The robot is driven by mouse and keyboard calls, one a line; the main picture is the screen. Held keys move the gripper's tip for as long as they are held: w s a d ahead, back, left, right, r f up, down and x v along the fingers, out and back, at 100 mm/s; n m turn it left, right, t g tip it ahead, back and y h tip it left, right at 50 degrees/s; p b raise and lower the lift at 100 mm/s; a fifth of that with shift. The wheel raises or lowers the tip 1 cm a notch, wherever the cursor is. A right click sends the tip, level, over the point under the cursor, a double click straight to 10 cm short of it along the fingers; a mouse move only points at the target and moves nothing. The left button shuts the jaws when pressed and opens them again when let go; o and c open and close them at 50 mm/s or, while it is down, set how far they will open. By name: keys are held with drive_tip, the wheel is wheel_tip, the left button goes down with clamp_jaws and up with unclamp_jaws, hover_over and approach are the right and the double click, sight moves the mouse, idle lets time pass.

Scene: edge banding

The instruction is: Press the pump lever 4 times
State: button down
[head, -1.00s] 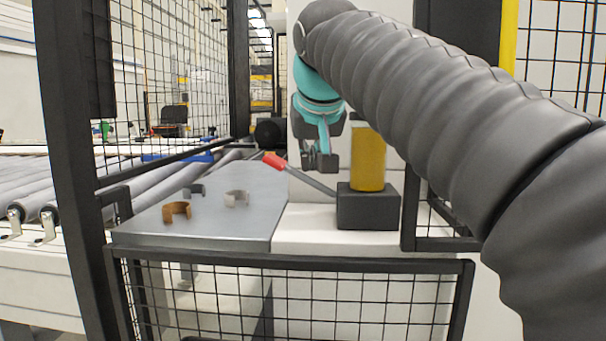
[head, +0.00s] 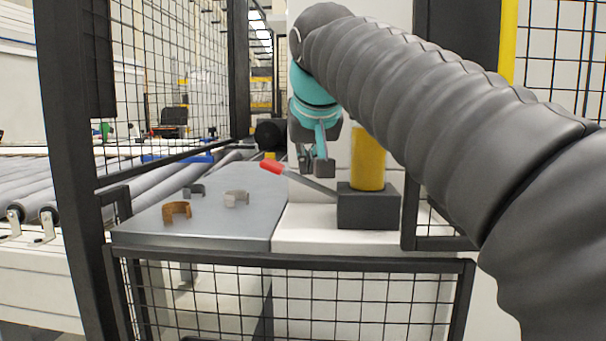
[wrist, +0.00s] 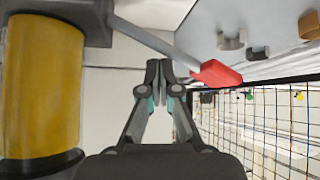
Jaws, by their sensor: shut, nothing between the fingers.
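The pump has a black base block (head: 368,207) with a yellow cylinder (head: 367,160) on top. Its lever is a grey bar (head: 309,184) slanting up and left from the block to a red grip (head: 270,167). My gripper (head: 318,170) is above the lever bar, between the red grip and the block. In the wrist view my gripper (wrist: 162,75) is shut and empty, with its fingertips close beside the lever bar (wrist: 150,38) and left of the red grip (wrist: 217,73). I cannot tell if they touch the lever.
Several clip-shaped pieces, including an orange one (head: 177,212) and a light grey one (head: 236,199), lie on the grey table (head: 200,232) left of the pump. A black mesh fence (head: 290,300) stands in front. A roller conveyor (head: 60,195) is at left.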

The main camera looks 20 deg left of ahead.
sight(298, 177)
drive_tip(key=shift+s+a+f+b, duration=0.1)
drive_tip(key=shift+a+f+b, duration=0.3)
drive_tip(key=shift+f, duration=0.3)
drive_tip(key=shift+s+a+f+b, duration=0.1)
drive_tip(key=shift+a+f+b, duration=0.25)
drive_tip(key=shift+f, duration=0.35)
idle(1.7)
drive_tip(key=shift+r, duration=0.1)
idle(0.4)
drive_tip(key=shift+w+d+r+p, duration=0.1)
drive_tip(key=shift+d+r+p, duration=0.3)
drive_tip(key=shift+r+p, duration=0.3)
drive_tip(key=shift+w+d+r+p, duration=0.1)
drive_tip(key=shift+d+r+p, duration=0.3)
drive_tip(key=shift+r+p, duration=0.25)
drive_tip(key=shift+w+d+r+p, duration=0.1)
drive_tip(key=shift+d+r+p, duration=0.3)
drive_tip(key=shift+r+p, duration=0.25)
drive_tip(key=shift+r, duration=0.1)
drive_tip(key=shift+w+d+r+p, duration=0.1)
drive_tip(key=shift+d+r+p, duration=0.3)
drive_tip(key=shift+r, duration=0.25)
drive_tip(key=shift+w+d+r+p, duration=0.1)
drive_tip(key=shift+d+r+p, duration=0.15)
drive_tip(key=shift+r+p, duration=0.3)
drive_tip(key=shift+w+d+r, duration=0.1)
drive_tip(key=shift+d+r, duration=0.15)
drive_tip(key=shift+r, duration=0.25)
drive_tip(key=shift+d+r, duration=0.25)
drive_tip(key=shift+r, duration=0.2)
